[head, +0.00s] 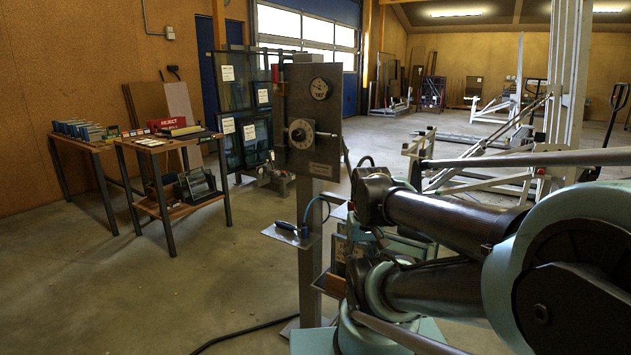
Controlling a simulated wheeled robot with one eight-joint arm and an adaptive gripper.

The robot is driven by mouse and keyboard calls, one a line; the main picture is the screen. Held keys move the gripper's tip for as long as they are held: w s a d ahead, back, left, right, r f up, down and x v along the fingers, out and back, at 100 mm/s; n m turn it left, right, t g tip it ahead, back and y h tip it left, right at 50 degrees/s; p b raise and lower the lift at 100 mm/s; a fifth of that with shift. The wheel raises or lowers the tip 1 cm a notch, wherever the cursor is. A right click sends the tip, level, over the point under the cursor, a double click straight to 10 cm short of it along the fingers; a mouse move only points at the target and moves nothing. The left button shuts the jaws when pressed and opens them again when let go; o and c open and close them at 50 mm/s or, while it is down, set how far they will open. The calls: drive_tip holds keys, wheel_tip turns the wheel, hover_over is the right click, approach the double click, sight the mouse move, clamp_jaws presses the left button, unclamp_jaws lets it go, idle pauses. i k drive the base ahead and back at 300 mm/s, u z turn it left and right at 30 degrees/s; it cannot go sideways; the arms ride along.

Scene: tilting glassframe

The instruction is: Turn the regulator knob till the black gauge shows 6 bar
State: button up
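A dark upright panel (316,150) stands on a grey post in the middle of the head view. Near its top is a small round gauge (319,89); its needle and numbers are too small to read. Below and to the left is a round pale dial plate with a dark regulator knob (299,134) at its centre. The knob's exact angle cannot be made out. My arm fills the lower right, to the right of and in front of the post. I cannot make out my gripper's fingers, and nothing of mine is seen touching the knob.
Workbenches (160,145) with small goods and a red box marked REJECT stand at the left. Glazed frames (240,90) stand behind the panel. A dark hose lies on the floor. The floor at front left is clear.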

sight(298, 135)
drive_tip(key=u, duration=0.8)
drive_tip(key=k, duration=1.3)
drive_tip(key=z, duration=0.25)
drive_tip(key=i, duration=1)
